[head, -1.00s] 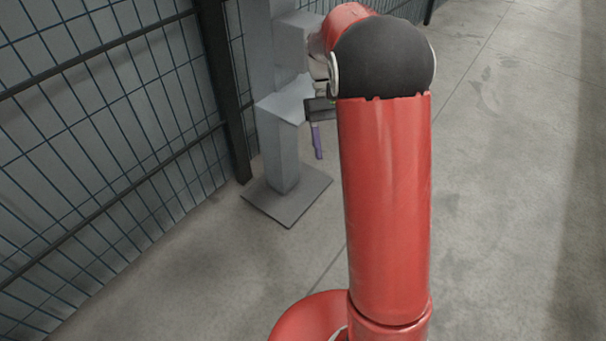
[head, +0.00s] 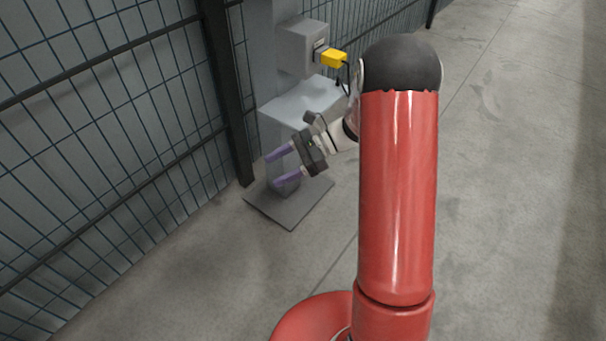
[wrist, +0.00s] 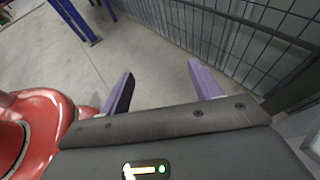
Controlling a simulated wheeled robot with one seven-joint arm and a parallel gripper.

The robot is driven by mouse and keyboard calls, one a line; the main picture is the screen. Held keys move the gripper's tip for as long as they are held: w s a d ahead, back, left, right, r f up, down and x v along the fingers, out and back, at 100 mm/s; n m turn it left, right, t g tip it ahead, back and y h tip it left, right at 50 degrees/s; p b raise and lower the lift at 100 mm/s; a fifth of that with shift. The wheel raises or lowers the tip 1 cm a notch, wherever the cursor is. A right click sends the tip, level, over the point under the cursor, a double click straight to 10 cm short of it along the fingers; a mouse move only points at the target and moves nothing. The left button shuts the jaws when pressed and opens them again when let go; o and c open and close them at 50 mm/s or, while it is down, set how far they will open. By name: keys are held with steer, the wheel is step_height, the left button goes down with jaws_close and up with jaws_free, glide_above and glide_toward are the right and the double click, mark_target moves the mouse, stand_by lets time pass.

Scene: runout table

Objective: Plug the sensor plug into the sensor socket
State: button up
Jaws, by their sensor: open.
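The yellow sensor plug (head: 333,58) is at the front of a grey box (head: 303,46) on a post in the head view. Its inner end meets the dark sensor socket (head: 319,52) on the box's right face; how deep it sits I cannot tell. A dark cable hangs from its outer end. My gripper (head: 273,171) is open and empty, below and left of the plug and clear of it, its purple fingers pointing left. In the wrist view the gripper (wrist: 161,72) also has nothing between its fingers, and neither plug nor socket shows there.
A pale shelf (head: 296,103) juts from the post below the box. The post stands on a grey base plate (head: 292,209). A mesh fence (head: 110,120) with a dark upright runs along the left. The concrete floor (head: 510,200) on the right is clear.

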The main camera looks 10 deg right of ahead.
steer(key=w+d+f+m+t+h, duration=0.1)
steer(key=d+f+m+t+h, duration=0.1)
steer(key=m+t, duration=0.4)
steer(key=w+d+f+m+t+h+p, duration=0.1)
steer(key=w+d+f+m+t+h, duration=0.1)
steer(key=f+m+t, duration=0.4)
steer(key=d+m+t+h, duration=0.1)
steer(key=d+t, duration=0.1)
steer(key=t, duration=0.2)
steer(key=shift+w+d+f+t, duration=0.15)
steer(key=shift+d+f+t, duration=0.1)
steer(key=shift+f+t, duration=0.15)
stand_by(0.5)
